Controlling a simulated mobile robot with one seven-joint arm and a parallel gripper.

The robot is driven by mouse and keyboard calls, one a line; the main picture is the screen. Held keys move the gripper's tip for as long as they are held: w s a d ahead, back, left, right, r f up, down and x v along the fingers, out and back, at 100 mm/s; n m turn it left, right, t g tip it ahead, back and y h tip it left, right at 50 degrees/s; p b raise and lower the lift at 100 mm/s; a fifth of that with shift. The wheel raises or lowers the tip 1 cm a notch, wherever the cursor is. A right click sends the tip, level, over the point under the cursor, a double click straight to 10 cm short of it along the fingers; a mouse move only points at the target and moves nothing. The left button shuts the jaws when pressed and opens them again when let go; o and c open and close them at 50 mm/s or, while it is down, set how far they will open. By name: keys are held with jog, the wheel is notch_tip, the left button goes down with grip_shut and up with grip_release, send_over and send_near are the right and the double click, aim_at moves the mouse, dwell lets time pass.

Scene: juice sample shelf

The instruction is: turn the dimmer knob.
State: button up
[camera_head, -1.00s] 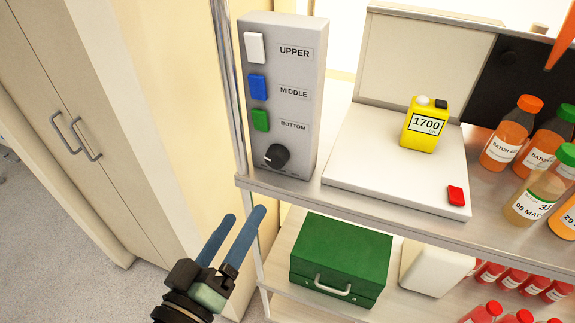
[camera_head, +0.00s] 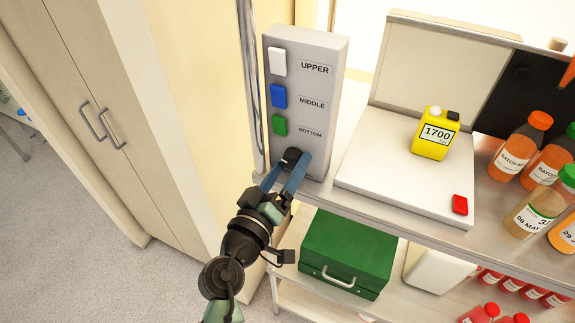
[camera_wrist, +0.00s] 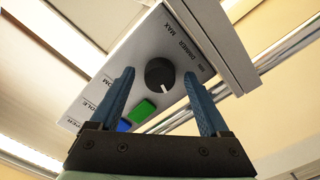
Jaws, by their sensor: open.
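The dimmer knob (camera_wrist: 160,74) is a round black dial with a white pointer line, low on the front of a grey control panel (camera_head: 318,53). In the wrist view it lies between and beyond my two blue fingers, with the words DIMMER and MAX beside it. In the head view the knob (camera_head: 292,155) is partly hidden by the fingers. My gripper (camera_head: 287,168) is open, with one finger on each side of the knob in the picture. It also shows in the wrist view (camera_wrist: 160,88). I cannot tell whether the fingers touch the knob.
Above the knob are a green (camera_head: 279,125), a blue (camera_head: 278,96) and a white switch (camera_head: 277,62). A green box (camera_head: 348,255) sits on the lower shelf. A metal post (camera_head: 249,80) stands left.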

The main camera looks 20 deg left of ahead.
grip_shut()
jog(key=shift+n, duration=1.5)
grip_release()
jog(key=shift+s, duration=0.15)
